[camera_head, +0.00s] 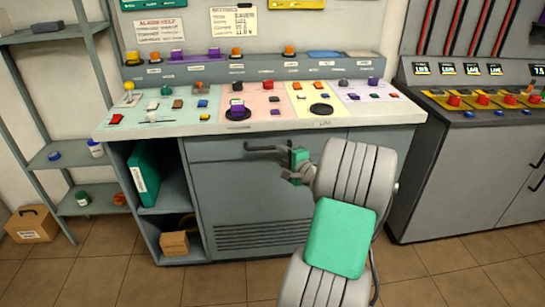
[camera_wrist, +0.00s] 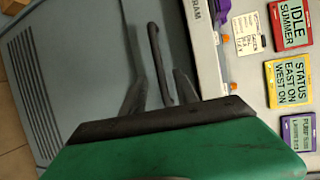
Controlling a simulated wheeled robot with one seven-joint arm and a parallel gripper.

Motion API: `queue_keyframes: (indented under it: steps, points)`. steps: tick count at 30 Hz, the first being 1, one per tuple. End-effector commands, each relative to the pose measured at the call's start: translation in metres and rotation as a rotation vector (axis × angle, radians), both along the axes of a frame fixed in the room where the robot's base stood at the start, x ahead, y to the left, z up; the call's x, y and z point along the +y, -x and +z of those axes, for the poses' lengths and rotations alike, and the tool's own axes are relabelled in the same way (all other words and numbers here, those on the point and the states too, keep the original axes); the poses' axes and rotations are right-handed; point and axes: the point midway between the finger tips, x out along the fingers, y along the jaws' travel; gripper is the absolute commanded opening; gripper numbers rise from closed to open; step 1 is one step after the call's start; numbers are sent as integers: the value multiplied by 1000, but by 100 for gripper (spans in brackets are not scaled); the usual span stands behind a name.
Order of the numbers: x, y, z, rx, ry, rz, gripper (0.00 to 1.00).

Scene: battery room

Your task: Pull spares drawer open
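The spares drawer (camera_head: 218,150) looks like the grey front under the left part of the console top; it sits flush, and no label is readable. Its dark bar handle (camera_head: 262,149) runs across the upper front, and its right end is partly hidden by my gripper (camera_head: 290,172). In the wrist view the handle (camera_wrist: 156,50) runs up the picture between the two dark fingers of my gripper (camera_wrist: 160,76). The fingers stand apart, with visible gaps to the bar, so the gripper is open around or just in front of it.
The console top (camera_head: 200,125) with many buttons overhangs the drawer. An open shelf bay with a green binder (camera_head: 144,172) and a small box (camera_head: 174,243) is at left. A second grey console (camera_head: 450,170) stands at right. Floor tiles in front are clear.

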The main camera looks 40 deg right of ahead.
Motion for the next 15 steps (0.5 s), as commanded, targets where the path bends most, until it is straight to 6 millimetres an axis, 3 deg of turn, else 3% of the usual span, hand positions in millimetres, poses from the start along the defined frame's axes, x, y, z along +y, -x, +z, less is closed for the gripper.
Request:
queue_keyframes:
  steps: [7,15]
  points:
    - [-8,-46,-9,3,2,3,36]
    - [-11,-57,-11,4,2,1,36]
